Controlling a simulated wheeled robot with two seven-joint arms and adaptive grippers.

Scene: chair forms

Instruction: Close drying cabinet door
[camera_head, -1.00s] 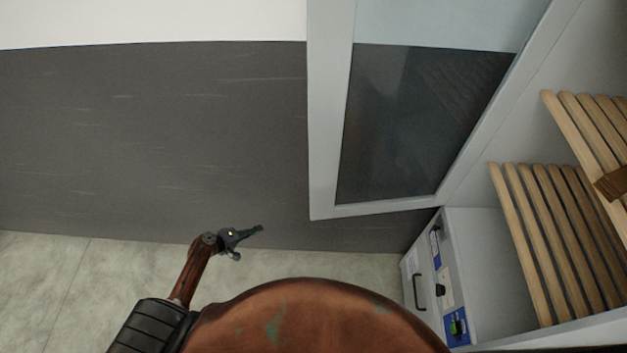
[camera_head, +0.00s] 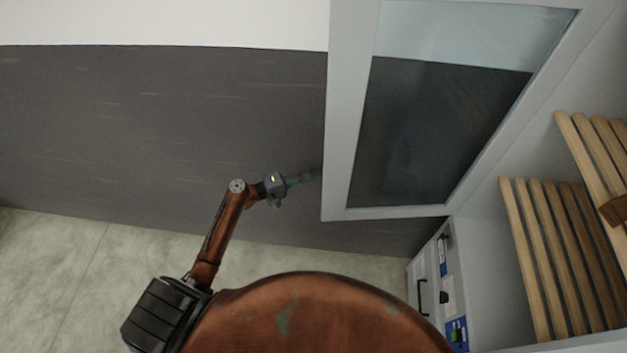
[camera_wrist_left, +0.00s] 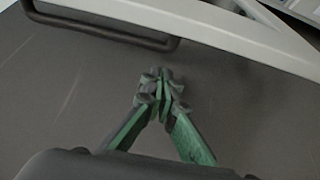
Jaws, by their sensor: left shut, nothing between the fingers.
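The drying cabinet door (camera_head: 342,140) stands open in the head view, a light grey frame around a glass pane (camera_head: 440,130). The cabinet (camera_head: 480,235) is at the right, its inside exposed. My left gripper (camera_head: 312,175) is shut and empty, its fingertips close to the left edge of the door frame. I cannot tell whether they touch it. In the left wrist view the shut fingers (camera_wrist_left: 163,80) lie below the pale door frame (camera_wrist_left: 200,25), and a dark bar handle (camera_wrist_left: 110,35) shows at the upper left. My right gripper is not in view.
Wooden slatted racks (camera_head: 545,260) sit inside the cabinet. A control panel (camera_head: 450,290) with labels and a dark handle is on the cabinet's lower front. A dark wall (camera_head: 150,130) stands behind, and the pale floor (camera_head: 50,270) is clear at the left.

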